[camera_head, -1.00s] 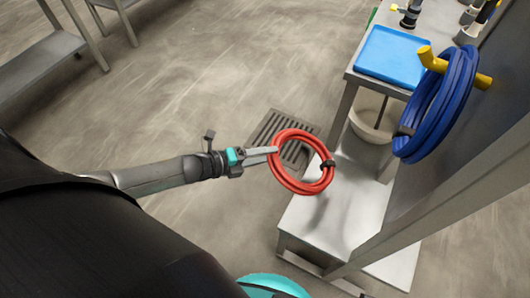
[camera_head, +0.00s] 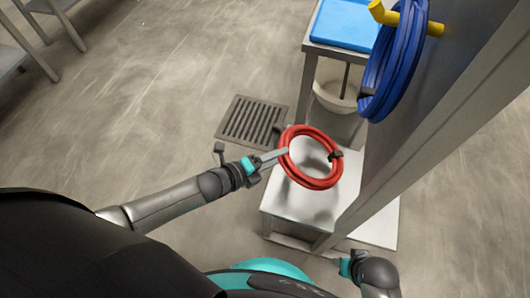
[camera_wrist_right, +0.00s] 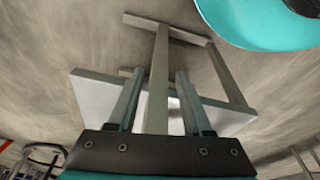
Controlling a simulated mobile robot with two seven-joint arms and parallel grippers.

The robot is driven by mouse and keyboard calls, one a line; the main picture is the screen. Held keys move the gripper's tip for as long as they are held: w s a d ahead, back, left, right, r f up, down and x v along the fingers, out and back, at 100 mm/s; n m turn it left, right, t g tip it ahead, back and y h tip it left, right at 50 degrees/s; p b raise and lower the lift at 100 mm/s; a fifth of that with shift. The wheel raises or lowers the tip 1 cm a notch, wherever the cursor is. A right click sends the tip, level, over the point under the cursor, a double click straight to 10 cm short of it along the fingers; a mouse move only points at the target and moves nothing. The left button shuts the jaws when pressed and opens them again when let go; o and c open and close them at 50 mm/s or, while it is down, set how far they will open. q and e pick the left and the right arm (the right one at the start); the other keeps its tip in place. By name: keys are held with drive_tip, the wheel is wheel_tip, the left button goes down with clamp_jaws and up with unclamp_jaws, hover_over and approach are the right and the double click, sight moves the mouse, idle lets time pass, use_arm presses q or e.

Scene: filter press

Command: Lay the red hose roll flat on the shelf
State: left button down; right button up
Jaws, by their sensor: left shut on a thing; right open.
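The red hose roll (camera_head: 313,183) is a coil with a dark tie on its right side. My left gripper (camera_head: 280,154) is shut on the coil's left edge. It holds the roll over the low grey metal shelf (camera_head: 283,204), with a shadow on the shelf below; the exact gap is hard to judge. My right gripper (camera_head: 346,267) is at the bottom of the head view, near the shelf's front end. In the right wrist view my right gripper (camera_wrist_right: 158,100) is open and empty, and the shelf (camera_wrist_right: 95,97) shows behind its fingers.
A blue hose coil (camera_head: 397,65) hangs on a yellow hook (camera_head: 437,29) on the grey panel at right. A blue tray (camera_head: 345,24) lies on the bench behind. A pale bucket (camera_head: 335,98) stands under it. A floor drain (camera_head: 252,121) is left of the shelf.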

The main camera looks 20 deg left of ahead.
use_arm(q)
drive_tip(key=shift+a+f+b, duration=0.1)
drive_tip(key=shift+f+b, duration=1.2)
drive_tip(key=shift+f, duration=0.4)
use_arm(e)
wheel_tip(320, 180, up, 6)
drive_tip(key=w+t, duration=0.1)
drive_tip(key=w, duration=0.1)
drive_tip(key=shift+w+a, duration=0.2)
drive_tip(key=shift+w, duration=0.2)
drive_tip(key=shift+f, duration=0.1)
use_arm(q)
drive_tip(key=shift+c, duration=1.1)
unclamp_jaws()
drive_tip(key=shift+a+f, duration=0.1)
drive_tip(key=shift+f, duration=0.1)
drive_tip(key=shift+p+v, duration=2.9)
drive_tip(key=shift+v, duration=4.7)
use_arm(e)
drive_tip(key=s+d+f, duration=0.1)
drive_tip(key=s+f, duration=0.1)
drive_tip(key=f, duration=0.3)
drive_tip(key=s+d+f+g, duration=0.1)
drive_tip(key=s+f, duration=0.2)
drive_tip(key=f, duration=0.3)
drive_tip(key=shift+s+d, duration=0.25)
use_arm(q)
drive_tip(key=shift+r, duration=0.2)
